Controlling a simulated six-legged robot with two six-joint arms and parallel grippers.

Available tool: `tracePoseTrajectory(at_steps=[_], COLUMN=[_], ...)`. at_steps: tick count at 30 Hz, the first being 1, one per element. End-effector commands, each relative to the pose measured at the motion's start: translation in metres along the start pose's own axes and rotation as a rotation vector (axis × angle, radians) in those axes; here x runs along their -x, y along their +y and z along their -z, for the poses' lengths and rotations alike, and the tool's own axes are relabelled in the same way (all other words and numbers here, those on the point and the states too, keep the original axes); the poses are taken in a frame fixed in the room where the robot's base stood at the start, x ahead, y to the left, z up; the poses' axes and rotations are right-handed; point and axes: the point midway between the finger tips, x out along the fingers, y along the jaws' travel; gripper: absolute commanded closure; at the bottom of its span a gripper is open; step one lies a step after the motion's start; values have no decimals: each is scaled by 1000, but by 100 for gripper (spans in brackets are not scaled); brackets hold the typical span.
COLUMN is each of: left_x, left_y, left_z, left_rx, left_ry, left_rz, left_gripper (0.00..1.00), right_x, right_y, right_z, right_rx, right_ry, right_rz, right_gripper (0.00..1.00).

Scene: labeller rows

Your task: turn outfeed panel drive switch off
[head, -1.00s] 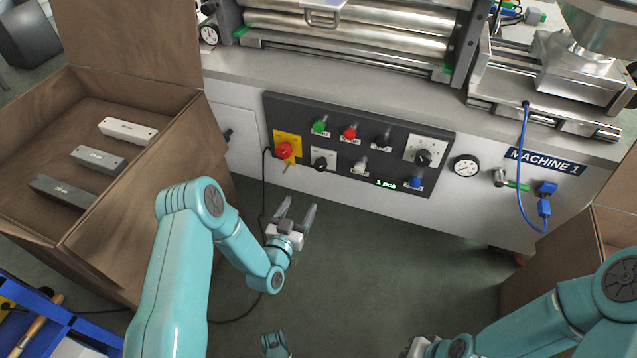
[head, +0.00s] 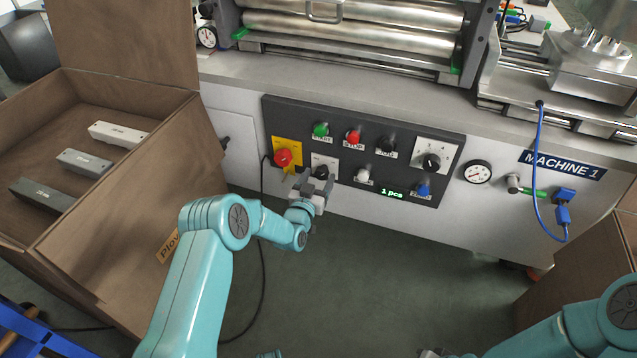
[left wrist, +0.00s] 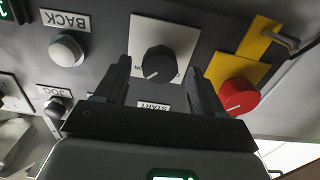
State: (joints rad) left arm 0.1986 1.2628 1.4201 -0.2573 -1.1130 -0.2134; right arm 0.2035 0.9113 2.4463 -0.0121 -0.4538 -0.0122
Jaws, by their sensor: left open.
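The dark panel (head: 250,112) is on the front of the white machine. A black rotary switch (head: 321,172) on a white plate sits in its lower row, right of the red knob. My left gripper (head: 311,180) is open right in front of this switch. In the left wrist view the switch (left wrist: 158,66) appears between the two spread fingers (left wrist: 160,82), with its pale pointer line slanting to the lower left. My right gripper (head: 432,353) barely shows at the bottom edge.
Green, red, black, white and blue controls fill the panel.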

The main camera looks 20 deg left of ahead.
Motion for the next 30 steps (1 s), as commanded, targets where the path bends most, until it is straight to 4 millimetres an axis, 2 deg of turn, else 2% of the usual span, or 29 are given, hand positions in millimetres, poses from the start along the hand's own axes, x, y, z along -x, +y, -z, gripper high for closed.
tracePoseTrajectory(at_steps=[10, 11, 15, 16, 23, 30], left_x=[-6, -6, -6, -6, -6, -5], left_y=[0, 0, 0, 0, 0, 0], left_z=[1, 1, 1, 1, 0, 0], left_rx=[0, 0, 0, 0, 11, 106], left_ry=[0, 0, 0, 0, 0, 0], left_rz=[0, 0, 0, 0, 0, 0], left_gripper=[31, 38, 83, 88, 87, 87], right_x=[-2, -2, -2, -2, -2, -2], right_y=[1, 1, 1, 1, 1, 1], right_z=[2, 2, 2, 2, 2, 2], right_rx=[2, 2, 2, 2, 2, 2], right_ry=[7, 8, 7, 7, 7, 7], right_rz=[0, 0, 0, 0, 0, 0], right_gripper=[100, 100, 100, 100, 100, 100])
